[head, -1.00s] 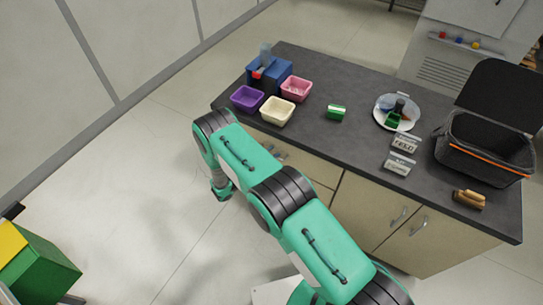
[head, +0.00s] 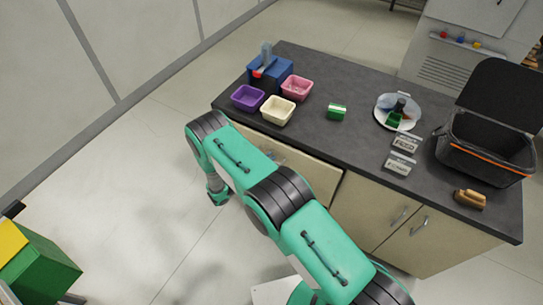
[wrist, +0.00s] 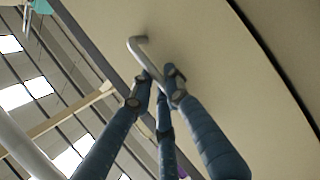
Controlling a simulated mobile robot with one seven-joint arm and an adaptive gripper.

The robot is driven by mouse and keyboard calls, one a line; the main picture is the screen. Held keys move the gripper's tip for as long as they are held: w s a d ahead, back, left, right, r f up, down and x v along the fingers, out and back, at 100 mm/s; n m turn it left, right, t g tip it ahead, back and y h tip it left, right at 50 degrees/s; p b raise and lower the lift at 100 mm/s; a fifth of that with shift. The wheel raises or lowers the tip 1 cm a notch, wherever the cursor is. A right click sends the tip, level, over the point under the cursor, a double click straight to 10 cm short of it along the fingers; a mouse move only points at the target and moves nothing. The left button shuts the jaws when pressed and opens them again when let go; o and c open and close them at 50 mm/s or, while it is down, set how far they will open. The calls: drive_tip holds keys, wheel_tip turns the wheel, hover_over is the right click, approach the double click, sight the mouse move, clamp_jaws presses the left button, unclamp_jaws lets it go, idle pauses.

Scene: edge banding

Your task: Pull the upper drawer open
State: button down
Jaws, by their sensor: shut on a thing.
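The upper drawer (head: 315,180) is a beige front under the dark worktop, left of the cupboard doors. In the head view it stands out a little from the cabinet, partly hidden by my arm. In the wrist view its front (wrist: 215,65) fills the upper right. A silver bar handle (wrist: 138,43) is fixed to it. My gripper (wrist: 159,80) has its blue-grey fingers closed around the handle. In the head view my arm hides the gripper and its grip.
Floor left of the cabinet is clear; a green box (head: 40,265) stands lower left.

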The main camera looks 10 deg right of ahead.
drive_tip(key=s+a+b, duration=0.3)
drive_tip(key=s+a, duration=1.9)
drive_tip(key=shift+s+a, duration=0.25)
drive_tip(key=shift+a, duration=0.1)
drive_tip(key=c, duration=1.7)
unclamp_jaws()
drive_tip(key=shift+a, duration=0.1)
drive_tip(key=v, duration=1.1)
drive_tip(key=shift+s+a+f, duration=0.1)
drive_tip(key=shift+s+a, duration=0.1)
drive_tip(key=shift+a, duration=0.15)
